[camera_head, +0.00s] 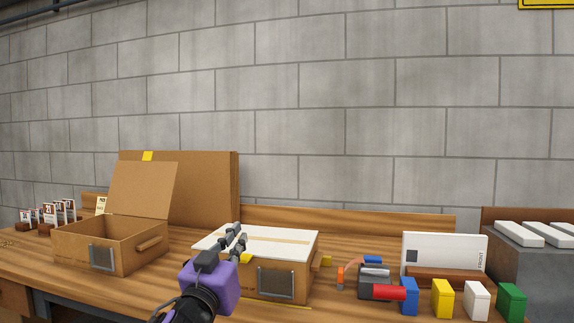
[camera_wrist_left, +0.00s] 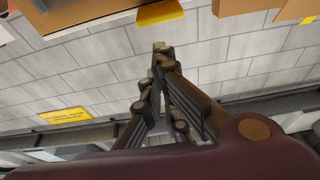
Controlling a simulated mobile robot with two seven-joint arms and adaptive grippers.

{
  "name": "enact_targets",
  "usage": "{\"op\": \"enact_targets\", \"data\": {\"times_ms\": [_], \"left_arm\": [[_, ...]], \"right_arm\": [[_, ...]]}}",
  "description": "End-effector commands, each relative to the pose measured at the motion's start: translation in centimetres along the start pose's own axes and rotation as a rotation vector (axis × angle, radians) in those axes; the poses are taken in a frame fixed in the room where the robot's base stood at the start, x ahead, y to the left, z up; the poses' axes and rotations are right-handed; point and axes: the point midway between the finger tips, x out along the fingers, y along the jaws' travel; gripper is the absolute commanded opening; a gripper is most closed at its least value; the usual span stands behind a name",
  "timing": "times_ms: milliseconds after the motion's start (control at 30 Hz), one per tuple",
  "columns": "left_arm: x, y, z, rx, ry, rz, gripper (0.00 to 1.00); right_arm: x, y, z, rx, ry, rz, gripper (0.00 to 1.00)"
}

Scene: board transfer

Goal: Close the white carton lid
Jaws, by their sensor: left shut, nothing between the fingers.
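The carton with the white lid stands mid-table in the head view; its brown body (camera_head: 290,283) has a grey label on the front. The white lid (camera_head: 285,240) lies flat, or nearly flat, over the top, with a tan strip across it. A yellow tab (camera_head: 246,258) shows at its front edge. My left gripper (camera_head: 240,232) is shut and empty, in front of the lid's left part, hiding some of it. I cannot tell whether it touches the lid. Its fingers also show in the left wrist view (camera_wrist_left: 160,62). My right gripper is not in view.
An open brown carton (camera_head: 135,247) with its lid raised stands at left, before a tall brown board (camera_head: 207,185). Right of the white-lidded carton are a red-and-grey tool (camera_head: 378,288), several coloured boxes (camera_head: 443,298) and a white panel (camera_head: 443,254). A block wall closes the back.

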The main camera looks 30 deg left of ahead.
Motion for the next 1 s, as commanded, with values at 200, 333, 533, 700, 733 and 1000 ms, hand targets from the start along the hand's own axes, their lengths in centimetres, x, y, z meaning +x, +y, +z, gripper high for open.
{"op": "enact_targets", "data": {"times_ms": [200, 333, 533, 700, 733, 1000], "left_arm": [[-0.8, 0.0, 2.1, -0.002, 0.066, -0.001, 0.0], [-1.0, 0.0, 2.4, -0.001, 0.088, 0.0, 0.0], [-1.1, -0.1, 2.6, 0.0, 0.099, -0.001, 0.0], [-1.1, -0.1, 2.6, -0.001, 0.097, -0.001, 0.0], [-1.1, -0.1, 2.7, -0.001, 0.096, -0.001, 0.0], [-0.9, -0.1, 2.4, -0.003, 0.094, -0.001, 0.0]], "right_arm": [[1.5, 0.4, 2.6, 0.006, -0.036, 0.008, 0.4], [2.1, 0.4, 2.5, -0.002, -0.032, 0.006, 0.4], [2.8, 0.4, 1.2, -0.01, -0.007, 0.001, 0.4], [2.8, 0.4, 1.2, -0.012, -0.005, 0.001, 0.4], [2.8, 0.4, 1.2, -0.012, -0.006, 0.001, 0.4], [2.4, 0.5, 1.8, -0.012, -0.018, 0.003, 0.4]]}}
